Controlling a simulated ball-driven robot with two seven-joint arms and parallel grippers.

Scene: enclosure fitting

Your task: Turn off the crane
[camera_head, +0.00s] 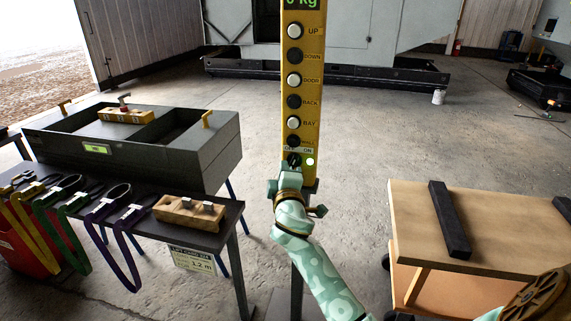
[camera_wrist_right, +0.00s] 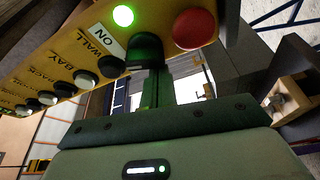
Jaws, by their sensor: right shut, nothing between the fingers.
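The yellow crane control panel (camera_head: 303,75) stands upright in the middle of the head view, with a column of black and white buttons and a display reading 0 Kg. Near its bottom is a dark rotary switch (camera_head: 293,159) marked ON on its right; a green lamp (camera_head: 310,161) beside it is lit. The wrist view shows the lit lamp (camera_wrist_right: 123,15), the dark switch (camera_wrist_right: 145,48) and a red button (camera_wrist_right: 193,28). My right gripper (camera_head: 290,170) is shut and empty, its fingertips at the switch; contact is unclear. My left gripper is not in view.
A dark table with a grey case (camera_head: 222,160), coloured straps and a wooden block (camera_head: 188,213) stands at left. A wooden bench (camera_head: 420,215) with a black bar (camera_head: 449,220) is at right. Open concrete floor lies behind the panel.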

